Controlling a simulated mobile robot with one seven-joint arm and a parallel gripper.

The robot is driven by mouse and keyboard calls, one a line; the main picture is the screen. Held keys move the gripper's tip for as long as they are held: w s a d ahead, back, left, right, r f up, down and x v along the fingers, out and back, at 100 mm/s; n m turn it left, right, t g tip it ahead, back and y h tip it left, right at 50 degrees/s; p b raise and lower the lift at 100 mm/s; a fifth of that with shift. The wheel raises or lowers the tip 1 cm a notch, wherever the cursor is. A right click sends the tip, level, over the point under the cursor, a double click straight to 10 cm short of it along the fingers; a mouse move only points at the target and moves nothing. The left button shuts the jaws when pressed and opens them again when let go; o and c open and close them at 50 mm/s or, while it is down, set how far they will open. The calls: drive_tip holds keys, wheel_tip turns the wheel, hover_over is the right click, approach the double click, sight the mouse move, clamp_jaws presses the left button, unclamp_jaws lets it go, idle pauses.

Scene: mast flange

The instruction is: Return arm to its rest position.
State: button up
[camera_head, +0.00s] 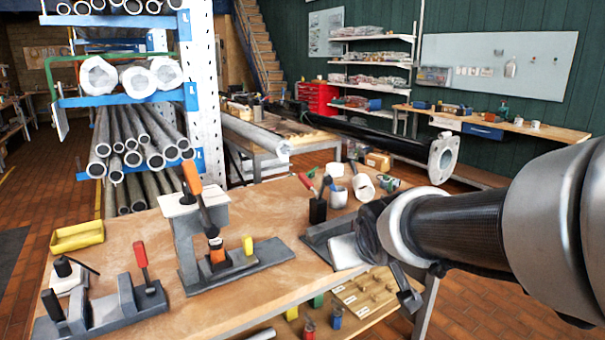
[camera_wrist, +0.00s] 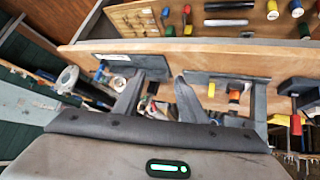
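My arm (camera_head: 460,225) reaches in from the right in the head view, held out at the right end of the wooden workbench. My gripper (camera_wrist: 157,88) shows in the wrist view with its two dark fingers spread apart and nothing between them. In the head view one dark finger (camera_head: 408,292) hangs down beside the bench's right edge; the rest of the gripper is mostly hidden by the wrist. I cannot tell whether the gripper touches the bench. No marker of a rest position shows.
The bench (camera_head: 300,275) carries a grey fixture with an orange-handled clamp (camera_head: 192,178), a second clamp fixture (camera_head: 105,305), a yellow tray (camera_head: 77,236) and white cups (camera_head: 338,197). A long black mast with a flange (camera_head: 441,158) lies behind my arm. A pipe rack (camera_head: 200,80) stands left.

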drive_tip(key=s+d+m+g, duration=0.1)
drive_tip(key=s+d+g, duration=0.1)
drive_tip(key=s, duration=0.8)
drive_tip(key=s+d+m+g, duration=0.1)
drive_tip(key=s+d+m, duration=0.1)
drive_tip(key=s, duration=0.7)
wheel_tip(320, 180, up, 18)
drive_tip(key=p, duration=1.8)
drive_tip(key=shift+r, duration=0.2)
drive_tip(key=shift+a, duration=0.1)
